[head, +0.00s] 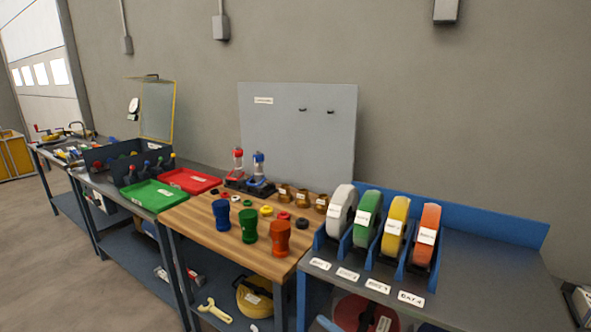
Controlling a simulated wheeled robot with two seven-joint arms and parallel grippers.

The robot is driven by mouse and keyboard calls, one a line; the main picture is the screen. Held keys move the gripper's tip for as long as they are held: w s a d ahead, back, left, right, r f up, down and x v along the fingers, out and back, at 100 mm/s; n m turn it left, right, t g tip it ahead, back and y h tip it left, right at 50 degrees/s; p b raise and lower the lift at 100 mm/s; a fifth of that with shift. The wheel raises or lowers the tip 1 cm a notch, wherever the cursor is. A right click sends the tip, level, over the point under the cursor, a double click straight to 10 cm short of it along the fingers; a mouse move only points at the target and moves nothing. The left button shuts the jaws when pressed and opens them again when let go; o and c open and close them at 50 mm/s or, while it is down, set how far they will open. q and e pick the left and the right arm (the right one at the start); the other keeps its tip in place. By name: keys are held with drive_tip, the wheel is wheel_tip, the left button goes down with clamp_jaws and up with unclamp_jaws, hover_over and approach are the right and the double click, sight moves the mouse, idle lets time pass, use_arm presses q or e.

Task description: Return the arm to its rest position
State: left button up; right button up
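Neither of my grippers nor either arm can be clearly seen in the head view. The wooden workbench top (196,239) stands in the middle. Blue (221,214), green (248,226) and orange (280,238) cup-shaped parts stand upright on it, apart from each other. Behind them are several small rings and caps and several brass fittings (303,197). A red-topped pump-like device (238,162) and a blue-topped one (258,166) stand at the back on dark bases.
A green tray (141,208) and a red tray (207,185) lie left of the wooden top. On the right, a blue rack (346,243) holds white, green, yellow and orange wheels above labels. A grey panel (300,125) stands behind. The floor at left (35,240) is clear.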

drive_tip(key=s+d+f+m+g+h, duration=0.2)
drive_tip(key=s+d+f+m+h, duration=0.25)
drive_tip(key=s+f+m, duration=0.4)
drive_tip(key=s+d+f+m+g+h, duration=0.2)
drive_tip(key=s+d+f+m+h, duration=0.3)
drive_tip(key=s+f, duration=0.65)
drive_tip(key=s+d+f+m+g, duration=0.1)
drive_tip(key=s+f+m+g, duration=0.3)
drive_tip(key=s, duration=0.8)
drive_tip(key=s+d+f+m+g, duration=0.1)
drive_tip(key=s+f+m+g, duration=0.3)
drive_tip(key=s+f, duration=0.3)
drive_tip(key=s, duration=0.5)
drive_tip(key=shift+f+m+h, duration=0.2)
drive_tip(key=shift+m+h, duration=0.15)
drive_tip(key=shift+d, duration=0.1)
